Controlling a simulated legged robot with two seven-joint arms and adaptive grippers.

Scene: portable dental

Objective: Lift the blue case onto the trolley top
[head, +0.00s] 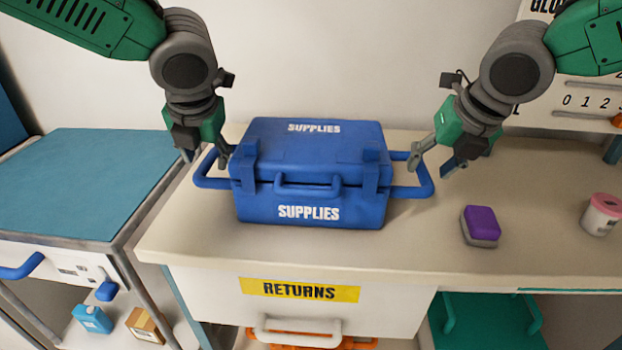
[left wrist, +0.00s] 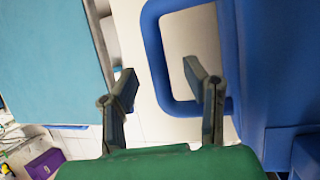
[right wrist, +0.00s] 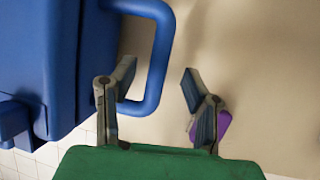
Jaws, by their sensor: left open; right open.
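The blue case (head: 308,180), lettered SUPPLIES, sits shut and upright on the beige counter (head: 530,230). It has a loop handle at each side and one in front. The trolley top (head: 70,185) is a teal surface to the left, empty. My left gripper (head: 208,160) is open at the case's left loop handle (left wrist: 160,60); in the left wrist view one finger overlaps the loop's opening and the other is outside it. My right gripper (head: 436,165) is open at the right loop handle (right wrist: 160,70), its fingers appearing on either side of the bar. I cannot tell whether either gripper touches.
A purple-and-grey block (head: 481,225) and a pink-lidded tub (head: 602,214) stand on the counter to the right. A drawer marked RETURNS (head: 300,295) is below the case. A narrow gap separates the counter from the trolley. The trolley's lower shelf holds small boxes (head: 92,319).

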